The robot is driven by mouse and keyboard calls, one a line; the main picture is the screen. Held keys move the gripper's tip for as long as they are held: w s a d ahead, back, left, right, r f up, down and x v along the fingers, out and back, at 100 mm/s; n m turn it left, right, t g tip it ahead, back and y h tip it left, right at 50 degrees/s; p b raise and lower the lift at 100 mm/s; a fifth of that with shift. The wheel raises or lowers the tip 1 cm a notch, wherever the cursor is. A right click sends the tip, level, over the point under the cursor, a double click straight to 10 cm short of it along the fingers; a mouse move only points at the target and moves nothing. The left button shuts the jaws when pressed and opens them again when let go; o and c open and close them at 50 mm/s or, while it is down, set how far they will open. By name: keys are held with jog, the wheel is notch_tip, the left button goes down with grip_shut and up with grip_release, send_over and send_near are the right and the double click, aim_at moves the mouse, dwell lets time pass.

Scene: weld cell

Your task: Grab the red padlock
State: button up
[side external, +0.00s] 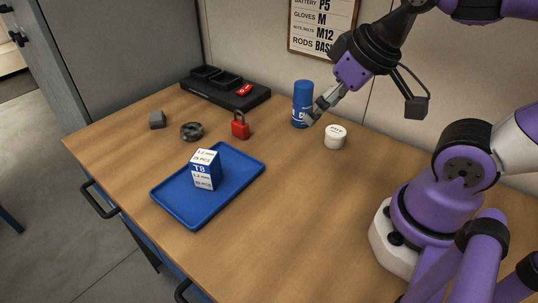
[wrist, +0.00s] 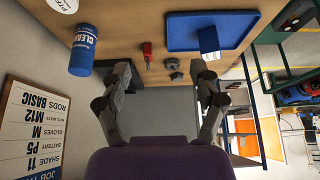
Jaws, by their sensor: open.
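The red padlock (side external: 240,126) stands on the wooden bench behind the blue tray, its grey shackle upward. In the wrist view the red padlock (wrist: 147,52) shows small, near the upper middle, beyond the fingers. My gripper (side external: 313,115) is at the right of the padlock, above the bench and close to the blue can, apart from the padlock. In the wrist view my gripper (wrist: 160,84) has its two fingers spread wide, with nothing between them.
A blue can (side external: 302,104) and a white tub (side external: 335,137) stand near my gripper. A blue tray (side external: 240,185) holds a blue-and-white box (side external: 206,169). A dark ring-shaped part (side external: 191,131), a grey block (side external: 157,120) and a black organizer (side external: 225,92) lie left and behind.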

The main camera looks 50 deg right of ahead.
dwell(0.3)
jog(key=g, duration=0.1)
send_near(242, 123)
jog(key=x, duration=0.4)
jog(key=shift+w+a, duration=0.15)
jog(key=shift+a, duration=0.2)
jog(key=x, duration=0.6)
jog(key=shift+d+f, duration=0.25)
jog(key=shift+d, duration=0.05)
grip_shut()
